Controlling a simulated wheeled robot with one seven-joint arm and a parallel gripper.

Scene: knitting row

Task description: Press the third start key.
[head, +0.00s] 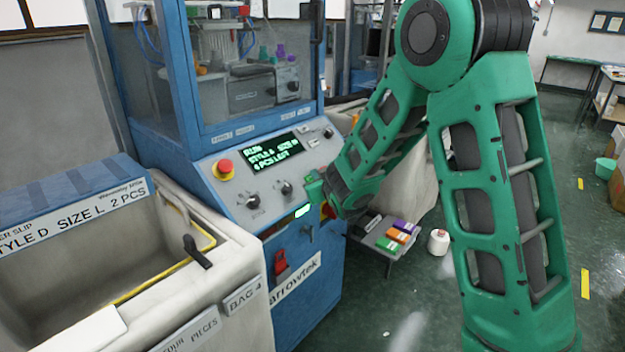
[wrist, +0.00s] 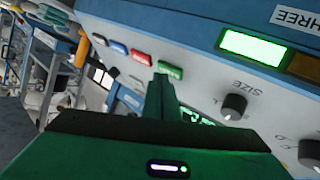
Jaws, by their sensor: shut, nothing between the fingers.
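The blue knitting machine's sloped grey panel (head: 235,195) fills the middle of the head view. In the wrist view a "THREE" label (wrist: 297,17) sits by a lit green lamp (wrist: 252,46). A green key (wrist: 170,70) with small unreadable lettering is in a row with white (wrist: 140,57), red (wrist: 118,47) and blue (wrist: 100,40) keys. My gripper (wrist: 160,84) is shut and empty, its tip just beside the green key; I cannot tell whether they touch. In the head view my gripper (head: 316,190) is at the panel's right end, and the keys are hidden there.
A red stop button (head: 224,169), knobs (head: 253,201) and a display (head: 273,151) reading "STYLE A" are on the panel. A "SIZE" knob (wrist: 234,106) is near my gripper. A pale bin (head: 200,290) stands left; a low shelf (head: 385,245) stands right.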

